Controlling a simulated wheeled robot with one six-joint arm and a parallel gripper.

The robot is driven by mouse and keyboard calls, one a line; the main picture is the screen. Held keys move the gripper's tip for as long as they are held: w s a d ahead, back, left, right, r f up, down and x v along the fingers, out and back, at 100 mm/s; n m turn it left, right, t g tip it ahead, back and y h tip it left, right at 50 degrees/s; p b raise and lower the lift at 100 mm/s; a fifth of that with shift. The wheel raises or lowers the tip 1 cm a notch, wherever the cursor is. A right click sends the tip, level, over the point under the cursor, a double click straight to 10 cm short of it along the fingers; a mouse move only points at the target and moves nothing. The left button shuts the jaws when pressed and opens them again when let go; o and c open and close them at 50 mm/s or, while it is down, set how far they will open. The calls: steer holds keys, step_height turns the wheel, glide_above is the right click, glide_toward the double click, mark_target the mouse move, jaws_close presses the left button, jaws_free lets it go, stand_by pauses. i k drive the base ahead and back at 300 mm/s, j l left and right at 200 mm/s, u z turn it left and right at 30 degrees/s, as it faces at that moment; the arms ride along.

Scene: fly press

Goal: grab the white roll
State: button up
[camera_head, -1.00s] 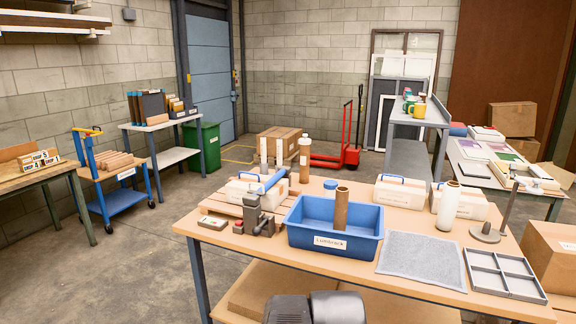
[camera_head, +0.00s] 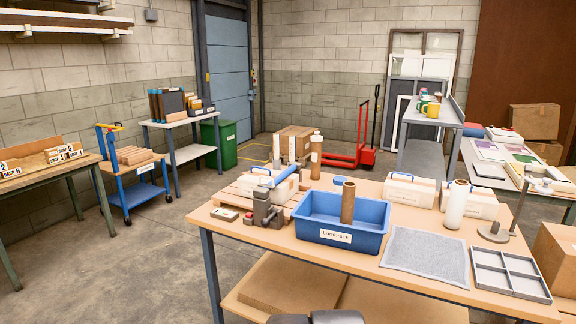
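The white roll (camera_head: 455,205) stands upright near the right end of the wooden workbench (camera_head: 300,256). It is just behind the grey cloth mat and in front of a white case with a blue handle. Nothing touches it from my side. A dark rounded part of my arm shows at the bottom edge of the view, well apart from the roll. My gripper's fingers are not in view.
A blue bin (camera_head: 370,238) holds an upright brown tube (camera_head: 348,202). The grey mat (camera_head: 428,256) lies clear. A grey divided tray (camera_head: 510,272) and a round-based stand (camera_head: 494,234) are at right. White cases (camera_head: 408,191) stand behind. Open floor lies left.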

mark_target(459, 193)
steer(key=z, duration=1.2)
steer(key=k+l, duration=0.05)
steer(key=l, duration=0.05)
